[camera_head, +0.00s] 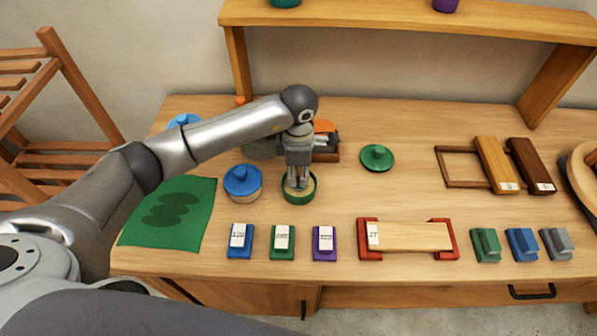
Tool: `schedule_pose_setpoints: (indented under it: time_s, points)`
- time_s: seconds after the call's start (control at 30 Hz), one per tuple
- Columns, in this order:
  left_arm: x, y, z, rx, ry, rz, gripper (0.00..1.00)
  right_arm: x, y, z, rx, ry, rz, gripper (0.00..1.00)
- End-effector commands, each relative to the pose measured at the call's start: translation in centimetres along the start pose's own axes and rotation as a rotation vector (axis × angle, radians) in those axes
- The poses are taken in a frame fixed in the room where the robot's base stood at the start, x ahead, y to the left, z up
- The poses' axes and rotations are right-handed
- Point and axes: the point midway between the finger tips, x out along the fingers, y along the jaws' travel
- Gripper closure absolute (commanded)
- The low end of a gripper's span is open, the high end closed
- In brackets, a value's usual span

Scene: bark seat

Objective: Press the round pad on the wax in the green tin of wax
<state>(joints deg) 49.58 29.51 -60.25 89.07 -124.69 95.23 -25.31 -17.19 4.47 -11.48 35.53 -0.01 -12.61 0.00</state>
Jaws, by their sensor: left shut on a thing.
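The green tin of wax (300,201) stands open on the bench, with pale wax showing inside its rim. My left gripper (297,184) points straight down over the tin, its fingertips at the level of the rim. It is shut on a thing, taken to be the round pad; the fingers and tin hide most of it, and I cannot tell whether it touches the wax. A green knobbed lid (377,157) lies on the bench to the right of the tin. My right gripper is not in view.
A blue-lidded tin (243,182) stands close to the left of the green tin. Blocks with blue (240,241), green (282,243) and purple (324,243) bases line the front. A board in red holders (408,238) lies right of them. A shelf (400,25) spans the back.

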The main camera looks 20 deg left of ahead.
Motion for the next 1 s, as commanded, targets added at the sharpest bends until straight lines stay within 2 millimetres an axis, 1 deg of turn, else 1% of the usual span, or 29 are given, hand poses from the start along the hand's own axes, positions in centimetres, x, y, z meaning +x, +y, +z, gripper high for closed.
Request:
schedule_pose_setpoints:
  time_s: [0.03, 0.13, 0.8, 0.9, 1.0]
  points:
    - [0.1, -0.2, -0.1, 0.001, 0.003, -0.006, 0.97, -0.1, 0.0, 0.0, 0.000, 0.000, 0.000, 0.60]
    - [-0.4, -0.1, -0.1, 0.001, 0.003, -0.004, 0.97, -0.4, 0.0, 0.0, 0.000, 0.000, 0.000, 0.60]
    - [-6.0, 0.0, 0.0, 0.000, 0.000, -0.001, 0.97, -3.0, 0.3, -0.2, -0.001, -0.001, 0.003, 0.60]
    - [-6.7, 0.0, -0.1, -0.001, 0.002, -0.001, 0.97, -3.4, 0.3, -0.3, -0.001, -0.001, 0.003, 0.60]
    - [-7.0, 0.0, -0.1, -0.001, 0.002, -0.001, 0.97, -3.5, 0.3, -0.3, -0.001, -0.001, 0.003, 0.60]
